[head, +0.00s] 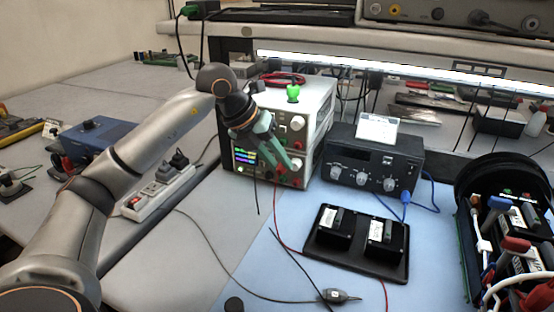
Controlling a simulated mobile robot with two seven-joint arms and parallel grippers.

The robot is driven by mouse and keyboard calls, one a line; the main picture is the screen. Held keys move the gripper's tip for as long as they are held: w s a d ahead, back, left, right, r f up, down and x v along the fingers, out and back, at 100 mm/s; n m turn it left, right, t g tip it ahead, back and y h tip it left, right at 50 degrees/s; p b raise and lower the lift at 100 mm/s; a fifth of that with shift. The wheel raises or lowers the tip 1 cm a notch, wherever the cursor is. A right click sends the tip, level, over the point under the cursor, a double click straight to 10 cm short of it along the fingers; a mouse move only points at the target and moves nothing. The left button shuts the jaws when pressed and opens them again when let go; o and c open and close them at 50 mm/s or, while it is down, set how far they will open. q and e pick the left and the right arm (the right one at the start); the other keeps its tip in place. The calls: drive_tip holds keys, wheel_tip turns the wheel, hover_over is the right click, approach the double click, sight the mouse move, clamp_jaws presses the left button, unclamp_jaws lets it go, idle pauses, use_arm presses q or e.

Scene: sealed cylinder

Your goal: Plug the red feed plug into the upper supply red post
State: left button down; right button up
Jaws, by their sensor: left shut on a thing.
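Two light-coloured bench supplies are stacked at the centre back. My left gripper (286,163) has green fingers, points down and right, and is shut in front of the stack. The red feed plug between the fingers is mostly hidden. A red lead (276,218) hangs below. My right gripper is not in view.
A dark instrument (374,158) with knobs stands right of the supplies. A black tray (355,258) with two black blocks lies on the blue mat. A power strip (158,193) is left, an open round housing (510,225) right. Loose leads cross the mat.

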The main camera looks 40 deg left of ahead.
use_arm(q)
drive_tip(key=shift+w, duration=0.1)
drive_tip(key=shift+w+a+r+p, duration=0.1)
drive_tip(key=shift+w+r+p, duration=0.1)
drive_tip(key=shift+w+p, duration=0.25)
drive_tip(key=shift+w+a+p, duration=0.2)
drive_tip(key=shift+w+p, duration=0.1)
drive_tip(key=shift+w, duration=0.45)
drive_tip(key=shift+w+a+f+p, duration=0.1)
drive_tip(key=shift+w+a+p, duration=0.15)
drive_tip(key=shift+w, duration=0.55)
drive_tip(key=shift+w+a+f+p, duration=0.15)
drive_tip(key=shift+w+p, duration=0.2)
drive_tip(key=shift+w, duration=0.4)
drive_tip(key=shift+r, duration=0.1)
drive_tip(key=shift+p, duration=0.65)
drive_tip(key=shift+w+a+p, duration=0.1)
drive_tip(key=shift+w+p, duration=0.35)
drive_tip(key=shift+w, duration=0.15)
